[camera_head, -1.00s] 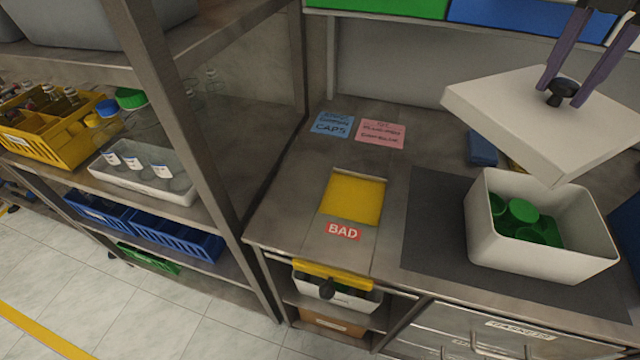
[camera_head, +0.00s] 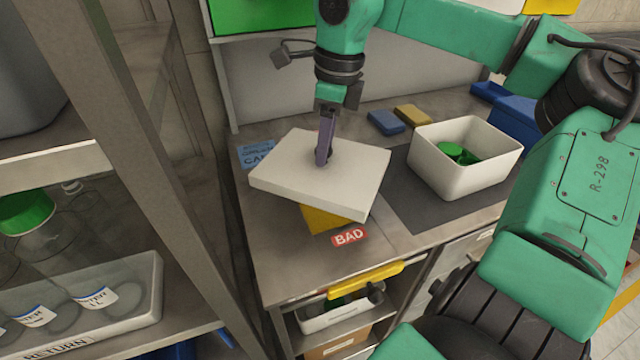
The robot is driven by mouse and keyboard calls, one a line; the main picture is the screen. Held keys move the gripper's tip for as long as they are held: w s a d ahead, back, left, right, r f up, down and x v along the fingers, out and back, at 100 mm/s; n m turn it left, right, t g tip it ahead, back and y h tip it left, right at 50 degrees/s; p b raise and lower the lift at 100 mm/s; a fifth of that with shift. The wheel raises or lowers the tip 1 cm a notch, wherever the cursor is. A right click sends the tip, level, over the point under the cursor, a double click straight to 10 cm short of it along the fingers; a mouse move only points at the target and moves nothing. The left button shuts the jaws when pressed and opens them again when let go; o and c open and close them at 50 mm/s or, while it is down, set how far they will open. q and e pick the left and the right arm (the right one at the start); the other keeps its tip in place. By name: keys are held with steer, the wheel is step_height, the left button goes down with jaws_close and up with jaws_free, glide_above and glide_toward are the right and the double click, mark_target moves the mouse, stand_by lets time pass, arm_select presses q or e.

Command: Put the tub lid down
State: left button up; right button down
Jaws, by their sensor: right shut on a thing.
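The tub lid (camera_head: 345,182) is a white, flat, square lid with a dark knob. My right gripper (camera_head: 323,160) is shut on the knob, mostly hiding it. The lid is over the left part of the bench, covering the pink label and much of the yellow square beside the red BAD label (camera_head: 349,236). I cannot tell whether it touches the bench. The white tub (camera_head: 462,176) stands open on the dark mat (camera_head: 412,206) to the right, with green caps (camera_head: 452,150) inside. My left gripper is not in view.
A blue label (camera_head: 256,153) shows just left of the lid. Blue and yellow pads (camera_head: 386,121) lie behind it.

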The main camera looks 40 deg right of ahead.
mark_target(331, 150)
steer(key=f, duration=0.9)
steer(key=shift+a+f, duration=0.1)
steer(key=shift+a, duration=0.1)
steer(key=shift+f+b, duration=0.35)
steer(key=c, duration=0.5)
jaws_free()
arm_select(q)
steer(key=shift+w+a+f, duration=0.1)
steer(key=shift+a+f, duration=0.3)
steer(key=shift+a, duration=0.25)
arm_select(e)
steer(key=shift+r, duration=0.1)
steer(key=shift+r+p, duration=0.35)
steer(key=shift+p, duration=0.1)
steer(key=r, duration=0.8)
steer(key=s+r, duration=0.1)
steer(key=r, duration=0.3)
steer(key=shift+s+d, duration=0.1)
steer(key=shift+d, duration=0.3)
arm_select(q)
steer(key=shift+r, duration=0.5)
